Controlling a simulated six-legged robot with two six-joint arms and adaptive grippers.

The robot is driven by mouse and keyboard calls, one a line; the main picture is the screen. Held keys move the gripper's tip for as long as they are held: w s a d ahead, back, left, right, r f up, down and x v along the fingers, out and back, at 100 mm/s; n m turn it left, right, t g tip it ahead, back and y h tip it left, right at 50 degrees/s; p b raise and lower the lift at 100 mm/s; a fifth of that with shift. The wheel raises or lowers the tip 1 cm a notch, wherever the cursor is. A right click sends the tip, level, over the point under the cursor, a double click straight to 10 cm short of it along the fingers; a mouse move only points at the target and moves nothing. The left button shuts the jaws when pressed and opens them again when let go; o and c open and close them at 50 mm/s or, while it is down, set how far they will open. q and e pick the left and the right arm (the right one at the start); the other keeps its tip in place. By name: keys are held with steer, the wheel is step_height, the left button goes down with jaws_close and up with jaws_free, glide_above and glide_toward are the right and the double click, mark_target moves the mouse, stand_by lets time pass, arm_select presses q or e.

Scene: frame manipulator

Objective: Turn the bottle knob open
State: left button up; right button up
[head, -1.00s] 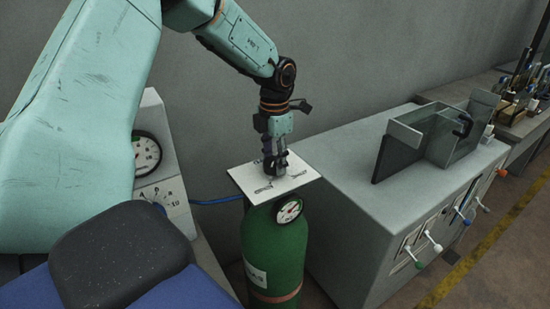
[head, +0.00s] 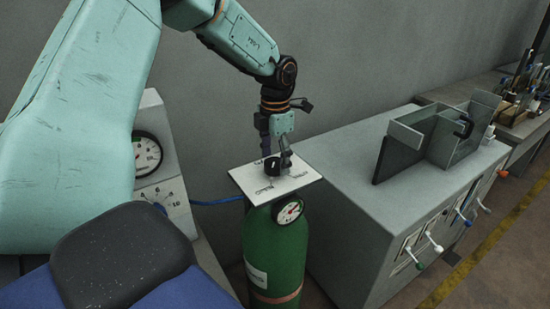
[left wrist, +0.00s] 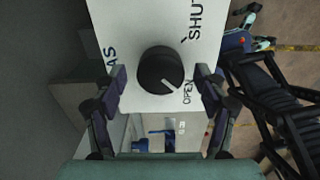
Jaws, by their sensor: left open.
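The black bottle knob (head: 272,166) sits on a white plate (head: 300,180) on top of the green gas bottle (head: 275,245). In the left wrist view the round knob (left wrist: 158,68) has a white line pointing down and right, toward the word OPEN on the plate (left wrist: 135,20). The word SHUT is printed higher up. My left gripper (head: 275,160) points down over the knob. Its fingers (left wrist: 160,82) are open, one on each side of the knob, with gaps between. My right gripper is not in view.
A round gauge (head: 289,211) is on the bottle below the plate. A grey cabinet (head: 385,180) with coloured levers stands at the right, bearing a grey box (head: 440,135). A panel with a dial (head: 147,153) is at the left. A blue hose (head: 215,201) runs behind the bottle.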

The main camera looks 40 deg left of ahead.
mark_target(274, 162)
arm_select(q)
step_height(274, 162, up, 12)
steer(key=shift+s, duration=0.15)
steer(key=shift+f, duration=0.1)
stand_by(0.3)
steer(key=shift+f, duration=0.1)
stand_by(0.3)
